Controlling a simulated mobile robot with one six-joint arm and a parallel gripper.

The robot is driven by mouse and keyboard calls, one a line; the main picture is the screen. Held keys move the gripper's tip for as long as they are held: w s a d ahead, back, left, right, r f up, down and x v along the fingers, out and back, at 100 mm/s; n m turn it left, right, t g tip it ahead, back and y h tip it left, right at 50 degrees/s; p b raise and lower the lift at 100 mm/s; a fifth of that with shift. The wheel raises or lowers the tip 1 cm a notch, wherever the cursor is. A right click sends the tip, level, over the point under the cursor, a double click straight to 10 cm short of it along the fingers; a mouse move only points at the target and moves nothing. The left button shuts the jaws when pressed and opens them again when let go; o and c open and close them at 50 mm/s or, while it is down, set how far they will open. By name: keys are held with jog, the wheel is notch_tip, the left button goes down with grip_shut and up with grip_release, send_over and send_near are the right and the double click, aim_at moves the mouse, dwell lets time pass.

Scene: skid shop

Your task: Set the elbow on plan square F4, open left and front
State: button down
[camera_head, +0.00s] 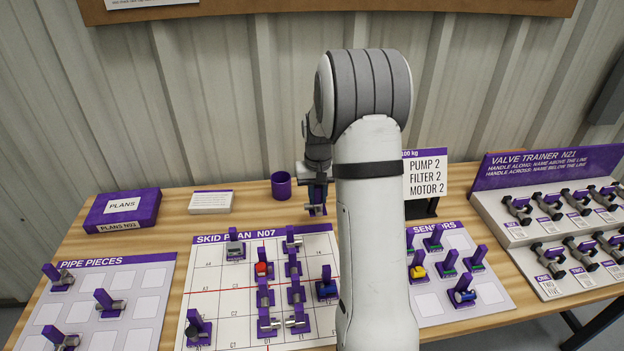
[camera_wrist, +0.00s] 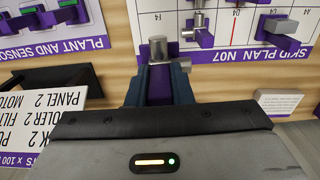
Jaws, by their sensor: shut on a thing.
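My gripper (camera_head: 316,182) hangs above the table behind the skid plan board, left of my arm in the head view. It is shut on the purple grip of the elbow (camera_head: 317,209). In the wrist view, the elbow (camera_wrist: 158,48) shows silver pipe ends beyond the purple grip, between the dark fingers (camera_wrist: 159,85). It is apart from the board. The skid plan board (camera_head: 215,295) is white with a grid and red lines. Purple-gripped pipe pieces stand in its middle and right columns. My arm hides part of its right edge.
A grey-topped piece (camera_head: 235,249), a red piece (camera_head: 263,269) and a blue one (camera_head: 327,288) stand on the board. The pipe pieces tray (camera_head: 150,306) is left, the sensors board (camera_head: 430,301) right. A purple cup (camera_head: 281,185) and a sign (camera_head: 427,178) stand behind.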

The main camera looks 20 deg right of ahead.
aim_at(319, 203)
jog(key=shift+w, duration=0.25)
jog(key=shift+d+f, duration=0.1)
jog(key=shift+f, duration=0.1)
jog(key=shift+s+d+f+b, duration=0.1)
jog(key=shift+s+f+b, duration=0.05)
jog(key=shift+f+b, duration=1.65)
jog(key=shift+f, duration=0.7)
jog(key=shift+r, duration=0.15)
jog(key=shift+f+b, duration=2)
jog(key=shift+f, duration=0.75)
jog(key=shift+f, duration=0.15)
